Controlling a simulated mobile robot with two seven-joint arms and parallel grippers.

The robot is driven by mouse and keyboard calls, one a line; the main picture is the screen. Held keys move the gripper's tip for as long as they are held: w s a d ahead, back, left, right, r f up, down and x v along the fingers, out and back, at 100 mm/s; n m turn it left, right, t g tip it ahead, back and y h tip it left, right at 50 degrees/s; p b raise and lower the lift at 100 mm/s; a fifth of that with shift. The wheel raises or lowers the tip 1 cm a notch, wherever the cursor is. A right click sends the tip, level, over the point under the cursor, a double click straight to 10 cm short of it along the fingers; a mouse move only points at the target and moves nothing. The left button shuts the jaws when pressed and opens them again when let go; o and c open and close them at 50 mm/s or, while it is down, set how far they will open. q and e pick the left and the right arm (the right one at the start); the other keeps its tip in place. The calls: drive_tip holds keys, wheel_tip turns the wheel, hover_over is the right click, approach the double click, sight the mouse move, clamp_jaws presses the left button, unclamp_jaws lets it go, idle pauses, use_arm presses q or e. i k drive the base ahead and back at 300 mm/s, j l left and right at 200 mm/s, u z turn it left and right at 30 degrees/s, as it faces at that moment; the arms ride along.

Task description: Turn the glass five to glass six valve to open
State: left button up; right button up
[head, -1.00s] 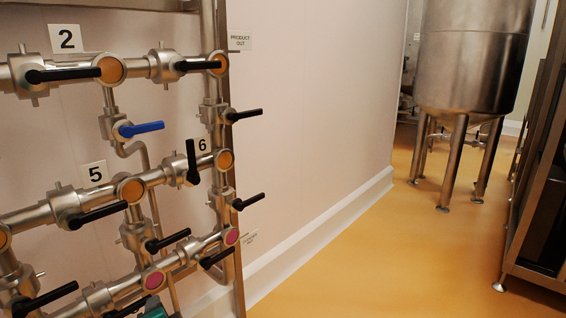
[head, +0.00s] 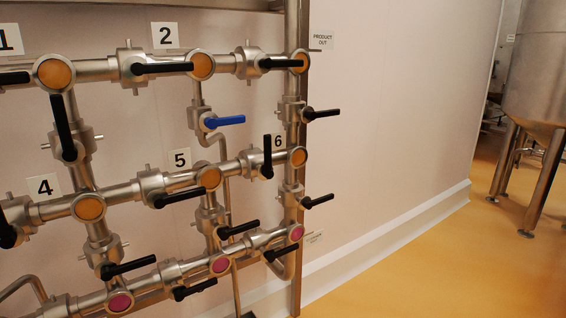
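Sight glass five (head: 209,178) is an orange round window beside the label 5 (head: 181,158). Sight glass six (head: 298,156) is a similar orange window right of the label 6 (head: 278,141). The valve body (head: 249,163) sits on the pipe between them. Its black handle (head: 267,158) stands upright, across the nearly level pipe. Neither of my grippers is in view.
Other valves with black handles crowd the pipe rack, including one left of glass five (head: 179,198). A blue-handled valve (head: 223,121) sits above label 5. A steel tank (head: 536,75) stands at right. Orange floor (head: 440,265) is clear at lower right.

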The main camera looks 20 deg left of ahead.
sight(268, 173)
drive_tip(key=i+l, duration=0.1)
drive_tip(key=i, duration=1.1)
